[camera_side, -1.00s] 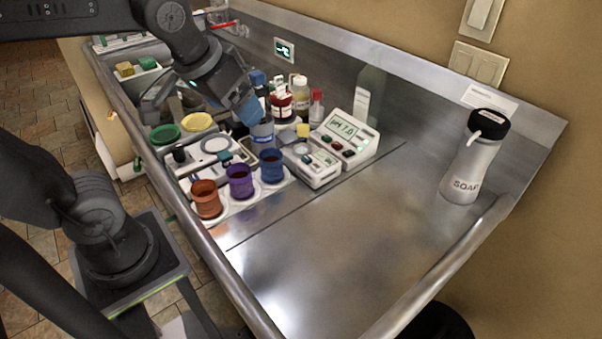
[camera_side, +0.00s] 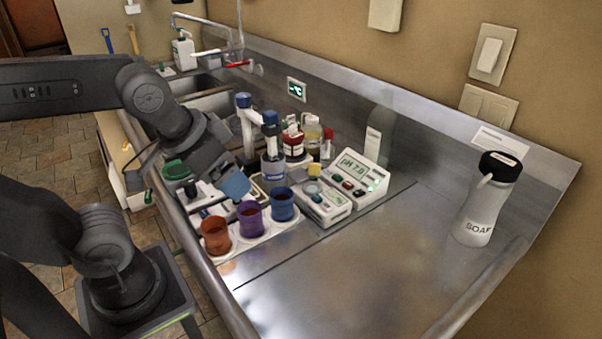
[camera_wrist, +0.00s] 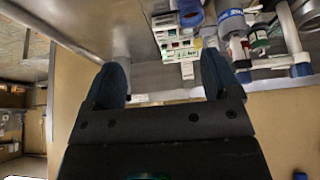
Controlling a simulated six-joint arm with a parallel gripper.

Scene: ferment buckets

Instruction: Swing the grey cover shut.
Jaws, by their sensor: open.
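My gripper (camera_side: 236,186) is low over the tray beside the sink, its blue fingertips just above and behind the purple cup (camera_side: 250,219). In the wrist view my gripper (camera_wrist: 162,78) has its two fingers wide apart with nothing between them. I cannot make out a grey cover for certain in either view. A small grey-white instrument (camera_side: 323,208) with buttons lies right of the cups; I cannot tell whether it has a hinged cover. My wrist and fingers hide part of the tray.
An orange cup (camera_side: 215,237) and a blue cup (camera_side: 282,206) flank the purple one. Bottles, including a red-banded one (camera_side: 293,144), and a pH meter (camera_side: 360,172) stand behind. A soap bottle (camera_side: 484,205) stands far right. The steel counter (camera_side: 350,265) is clear in front.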

